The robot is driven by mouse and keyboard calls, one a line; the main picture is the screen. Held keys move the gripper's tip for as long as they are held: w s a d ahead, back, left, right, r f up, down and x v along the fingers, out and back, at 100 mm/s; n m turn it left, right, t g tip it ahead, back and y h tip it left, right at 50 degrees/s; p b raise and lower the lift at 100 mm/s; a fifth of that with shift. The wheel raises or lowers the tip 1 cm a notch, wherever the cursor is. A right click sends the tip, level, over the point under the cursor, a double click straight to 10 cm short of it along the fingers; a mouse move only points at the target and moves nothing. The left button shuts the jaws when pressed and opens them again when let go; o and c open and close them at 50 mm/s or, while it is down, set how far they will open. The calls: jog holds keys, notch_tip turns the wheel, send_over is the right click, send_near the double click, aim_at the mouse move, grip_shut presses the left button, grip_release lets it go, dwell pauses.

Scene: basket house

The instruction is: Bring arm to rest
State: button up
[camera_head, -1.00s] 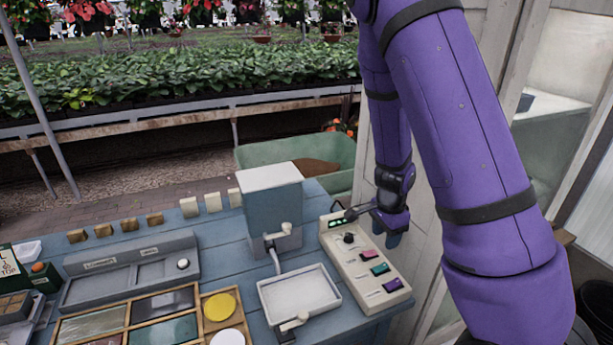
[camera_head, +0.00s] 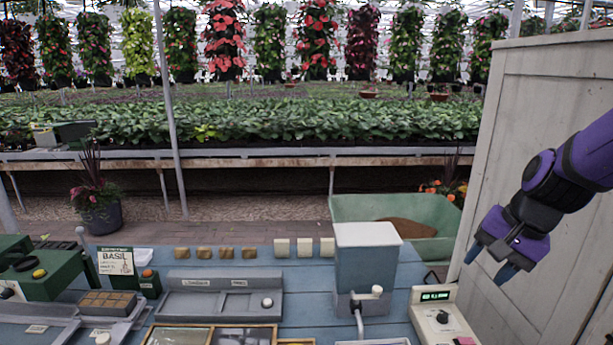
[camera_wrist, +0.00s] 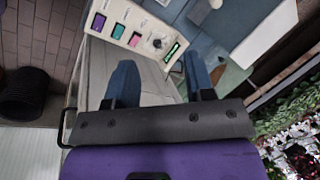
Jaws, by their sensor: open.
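My gripper (camera_head: 491,266) hangs at the right in the head view, at the end of my purple arm, in front of a pale wooden panel. Its blue fingers are apart and nothing is between them. It is to the right of and above the cream control box (camera_head: 441,312), clear of it. In the wrist view both fingers of my gripper (camera_wrist: 160,82) show spread apart. The control box (camera_wrist: 128,30), with its knob, green display and coloured buttons, lies beyond the fingertips.
A blue table (camera_head: 310,277) holds a blue-grey dispenser (camera_head: 366,268), a grey tray (camera_head: 215,305) and a green machine (camera_head: 50,270). The pale panel (camera_head: 545,120) stands close by my arm at the right. A green wheelbarrow (camera_head: 360,208) is behind the table.

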jog(key=s+a+r+n+t+h, duration=0.1)
jog(key=s+r+n+t+h, duration=0.1)
jog(key=s+r+n, duration=0.6)
jog(key=s+r+h, duration=0.1)
jog(key=s+r, duration=0.3)
jog(key=s, duration=0.2)
jog(key=shift+r+t, duration=0.4)
